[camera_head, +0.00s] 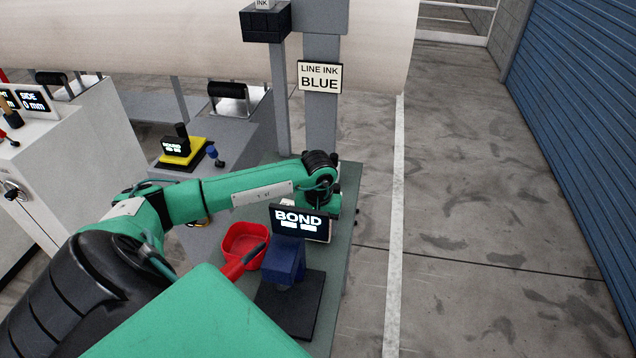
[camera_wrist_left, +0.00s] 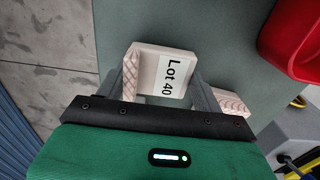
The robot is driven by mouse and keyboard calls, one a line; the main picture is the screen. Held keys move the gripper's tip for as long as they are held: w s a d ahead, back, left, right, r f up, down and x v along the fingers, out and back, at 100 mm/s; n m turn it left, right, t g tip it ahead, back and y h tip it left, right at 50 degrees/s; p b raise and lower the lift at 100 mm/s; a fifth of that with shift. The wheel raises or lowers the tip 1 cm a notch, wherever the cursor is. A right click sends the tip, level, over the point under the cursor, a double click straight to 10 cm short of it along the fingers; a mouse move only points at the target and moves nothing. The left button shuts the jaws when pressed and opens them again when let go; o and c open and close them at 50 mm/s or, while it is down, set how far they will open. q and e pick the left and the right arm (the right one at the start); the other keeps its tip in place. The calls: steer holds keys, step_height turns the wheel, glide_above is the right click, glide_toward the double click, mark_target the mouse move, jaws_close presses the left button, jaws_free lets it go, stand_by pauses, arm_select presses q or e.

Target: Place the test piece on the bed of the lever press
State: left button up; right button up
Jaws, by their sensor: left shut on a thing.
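In the left wrist view, my left gripper (camera_wrist_left: 165,88) is shut on the test piece (camera_wrist_left: 148,79), a pale block with a white label reading "Lot 40". A grey-green table top lies below. In the head view, my left wrist is beyond the BOND display (camera_head: 300,222), which hides the gripper and the piece. The lever press (camera_head: 285,262) is nearer, blue with a red lever (camera_head: 239,265) and dark base (camera_head: 305,318). Its bed cannot be made out. My right gripper is not in view.
A red tray (camera_head: 235,262) stands left of the press on the same table; it also shows in the left wrist view (camera_wrist_left: 292,45). A grey post with a "LINE INK BLUE" sign (camera_head: 320,77) rises behind my arm. Open floor (camera_head: 450,200) lies to the right.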

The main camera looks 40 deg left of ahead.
arm_select(q)
steer(key=shift+f, duration=0.85)
steer(key=o, duration=1)
